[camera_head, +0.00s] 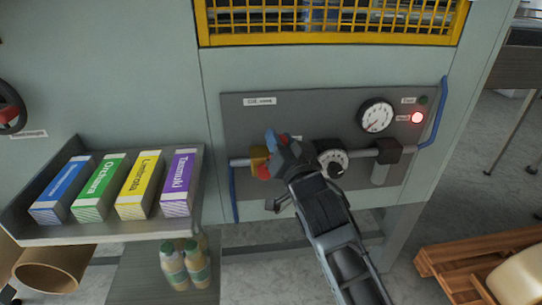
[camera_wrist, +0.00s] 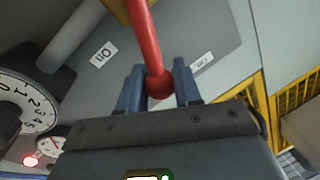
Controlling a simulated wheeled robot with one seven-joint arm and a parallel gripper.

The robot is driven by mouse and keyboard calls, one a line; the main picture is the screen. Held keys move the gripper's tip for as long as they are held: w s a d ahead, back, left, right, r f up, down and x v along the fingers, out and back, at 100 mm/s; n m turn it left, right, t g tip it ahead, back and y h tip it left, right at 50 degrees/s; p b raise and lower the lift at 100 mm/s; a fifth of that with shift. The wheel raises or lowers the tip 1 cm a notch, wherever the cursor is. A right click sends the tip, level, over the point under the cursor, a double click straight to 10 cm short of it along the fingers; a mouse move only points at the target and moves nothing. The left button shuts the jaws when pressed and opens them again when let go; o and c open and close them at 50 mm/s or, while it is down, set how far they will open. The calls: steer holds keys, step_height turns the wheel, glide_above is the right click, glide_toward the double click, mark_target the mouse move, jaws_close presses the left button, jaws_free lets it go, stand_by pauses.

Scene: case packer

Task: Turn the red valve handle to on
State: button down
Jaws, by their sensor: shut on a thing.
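The red valve handle (camera_wrist: 146,40) runs down from a brass valve body (camera_head: 259,160) to a rounded end between my gripper's two blue fingers (camera_wrist: 158,82). In the wrist view an "On" label (camera_wrist: 103,54) lies left of the handle and an "Off" label (camera_wrist: 202,61) right of it. In the head view my gripper (camera_head: 270,150) is at the valve, on the left of the grey panel (camera_head: 240,110). It is shut on the handle and hides most of it there; only small red parts show.
A dial (camera_head: 331,158) and a pressure gauge (camera_head: 376,115) are right of my gripper. A red lamp (camera_head: 417,117) is lit; the green lamp (camera_head: 423,99) above is dark. A shelf (camera_head: 110,232) of cartons stands left. Blue rails (camera_head: 437,115) flank the panel.

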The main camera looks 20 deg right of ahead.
steer(key=s+d+f+m+h+b, duration=0.1)
steer(key=d+f+m+b, duration=0.3)
steer(key=m+b, duration=0.5)
steer(key=f+h+b, duration=0.1)
steer(key=b, duration=0.5)
steer(key=shift+s+d+m+t+b, duration=0.25)
steer(key=shift+m+t+b, duration=0.05)
steer(key=shift+b, duration=0.1)
steer(key=c, duration=0.8)
jaws_free()
